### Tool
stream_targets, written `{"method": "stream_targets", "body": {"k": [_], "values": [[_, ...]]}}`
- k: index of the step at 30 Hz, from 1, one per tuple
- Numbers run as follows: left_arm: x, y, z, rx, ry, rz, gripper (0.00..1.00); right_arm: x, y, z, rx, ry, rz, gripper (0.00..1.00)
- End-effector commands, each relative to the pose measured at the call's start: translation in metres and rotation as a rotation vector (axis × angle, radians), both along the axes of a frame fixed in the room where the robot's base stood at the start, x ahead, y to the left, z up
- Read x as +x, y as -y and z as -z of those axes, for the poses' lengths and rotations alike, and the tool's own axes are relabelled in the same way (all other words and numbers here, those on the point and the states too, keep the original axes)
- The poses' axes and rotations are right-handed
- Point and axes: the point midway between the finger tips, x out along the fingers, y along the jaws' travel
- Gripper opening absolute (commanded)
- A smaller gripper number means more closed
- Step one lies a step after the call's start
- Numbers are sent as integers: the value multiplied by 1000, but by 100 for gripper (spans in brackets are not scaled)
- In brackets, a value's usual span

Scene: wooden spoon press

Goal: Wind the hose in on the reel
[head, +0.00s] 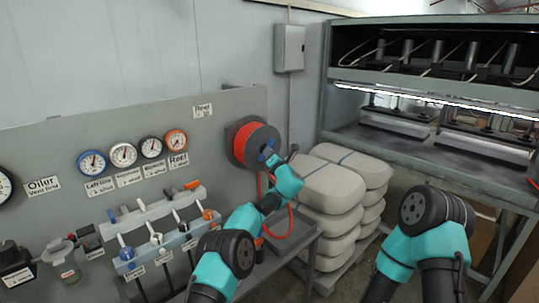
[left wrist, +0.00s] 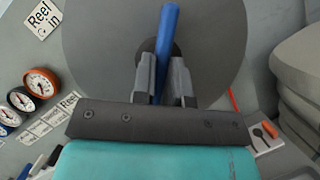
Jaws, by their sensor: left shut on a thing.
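The hose reel (head: 254,135) is mounted on the grey panel, with red hose (head: 242,143) wound on it. A red loop of hose (head: 290,238) hangs below it toward the trolley shelf. My left gripper (head: 270,156) is at the front of the reel, shut on the blue crank handle. In the left wrist view, the two fingers (left wrist: 164,84) stand on either side of the blue handle (left wrist: 168,28), with the grey reel disc (left wrist: 100,45) behind. The fingers partly hide the handle's base. My right arm shows at the lower right, but its gripper is out of view.
Stacked pale sacks (head: 330,185) stand close to the right of the reel. Several gauges (head: 124,155) and a lever bank (head: 150,232) lie to the left. A press (head: 440,140) fills the upper right. A grey wall box (head: 289,48) hangs above the reel.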

Motion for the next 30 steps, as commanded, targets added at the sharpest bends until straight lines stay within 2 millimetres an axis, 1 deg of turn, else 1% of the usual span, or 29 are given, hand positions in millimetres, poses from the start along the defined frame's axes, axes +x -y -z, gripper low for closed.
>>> {"method": "stream_targets", "body": {"k": [5, 11, 24, 30], "values": [[0, 0, -1, 29, -24, 0, 0, 0, 0, 0, 0, 0, 0, 61], [0, -1, -1, 102, -88, 1, 0, 0, 0, 0, 0, 0, 0, 61], [-1, -1, -3, 347, -294, 0, 0, 0, 0, 0, 0, 0, 0, 61], [-1, -2, -4, 427, -363, 0, 0, 0, 0, 0, 0, 0, 0, 61]]}}
